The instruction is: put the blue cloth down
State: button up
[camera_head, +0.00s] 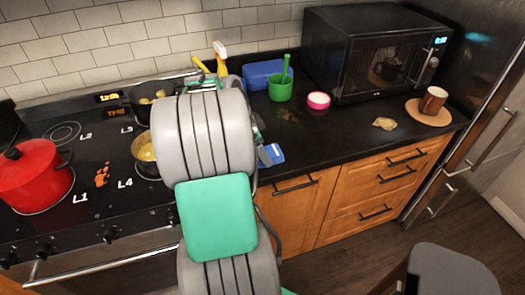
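A small flat blue piece (271,154), which looks like the blue cloth, shows just right of my arm at the front edge of the black counter. It has a pale mark on it, and part of it is hidden behind my arm. My gripper (260,140) is mostly hidden behind the thick grey arm links, with only dark parts showing close to the blue piece. I cannot tell whether the fingers hold it, or whether it touches the counter.
A red pot (35,178) and pans with yellow food (146,150) stand on the stove at left. A blue box (268,72), green cup (280,90), pink-rimmed tub (318,100), microwave (370,55) and brown mug (433,100) stand on the counter. Its front middle is clear.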

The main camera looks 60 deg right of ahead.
jog(key=v, duration=1.1)
jog(key=w+a+n+t, duration=0.1)
jog(key=w+a+n, duration=0.3)
jog(key=w+a, duration=0.1)
jog(key=shift+r+n+h+p, duration=0.1)
jog(key=shift+n+h+p, duration=0.2)
jog(key=shift+n+p, duration=0.1)
jog(key=w+a+f+n+t+y, duration=0.1)
jog(key=a+f+n+t, duration=0.1)
jog(key=a+n, duration=0.5)
jog(key=w+a+f+n+t+y, duration=0.1)
jog(key=a+n, duration=0.7)
jog(key=a, duration=0.8)
jog(key=w+a+f+n+t+y, duration=0.1)
jog(key=w+a+f+n+t, duration=0.1)
jog(key=a+n, duration=0.5)
jog(key=a, duration=0.4)
jog(key=shift+a+f+n+t+y, duration=0.3)
jog(key=shift+t+y, duration=0.1)
